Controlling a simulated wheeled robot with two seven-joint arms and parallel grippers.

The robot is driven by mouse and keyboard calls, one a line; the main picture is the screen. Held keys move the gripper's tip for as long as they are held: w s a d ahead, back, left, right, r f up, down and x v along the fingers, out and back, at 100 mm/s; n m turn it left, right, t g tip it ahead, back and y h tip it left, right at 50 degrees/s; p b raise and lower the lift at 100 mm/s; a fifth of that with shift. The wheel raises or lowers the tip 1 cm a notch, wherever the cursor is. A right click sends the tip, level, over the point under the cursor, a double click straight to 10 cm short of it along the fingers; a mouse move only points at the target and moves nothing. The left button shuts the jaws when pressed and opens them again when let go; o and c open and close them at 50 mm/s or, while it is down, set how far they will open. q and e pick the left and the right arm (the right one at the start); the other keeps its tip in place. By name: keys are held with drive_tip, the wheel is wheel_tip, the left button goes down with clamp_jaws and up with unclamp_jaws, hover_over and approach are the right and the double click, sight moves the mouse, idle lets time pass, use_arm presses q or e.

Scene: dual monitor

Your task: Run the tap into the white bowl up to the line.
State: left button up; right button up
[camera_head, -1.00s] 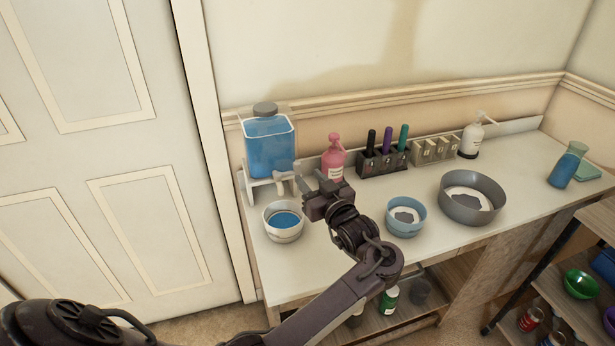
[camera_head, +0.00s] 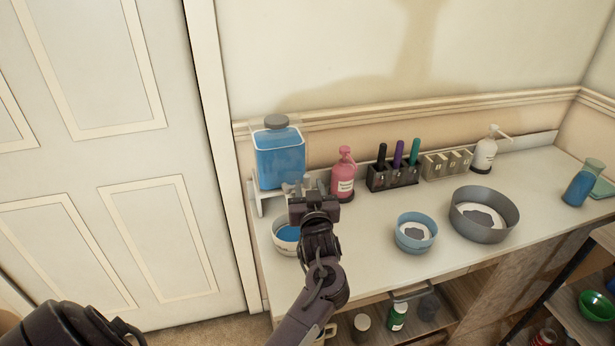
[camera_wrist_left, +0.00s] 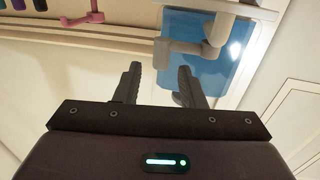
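A clear tank of blue liquid (camera_head: 280,158) stands on a white stand at the counter's left end. Its pale tap (camera_head: 290,187) is at the front, partly hidden by my gripper. The white bowl (camera_head: 279,246) sits below the tap with blue liquid in it; its right side is hidden, and I cannot make out the line. My left gripper (camera_head: 312,196) is just in front of the tap. In the left wrist view its two fingers (camera_wrist_left: 158,70) are apart with nothing between them, and the tap (camera_wrist_left: 180,49) shows just beyond the tips.
A pink pump bottle (camera_head: 343,178) stands close to the right of my gripper. Behind are a marker holder (camera_head: 393,178) and a white pump bottle (camera_head: 485,155). A blue bowl (camera_head: 415,232) and a grey pan (camera_head: 483,222) are further right. The counter's front left is clear.

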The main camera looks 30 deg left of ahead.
sight(307, 180)
use_arm(q)
drive_tip(key=shift+x, duration=2.25)
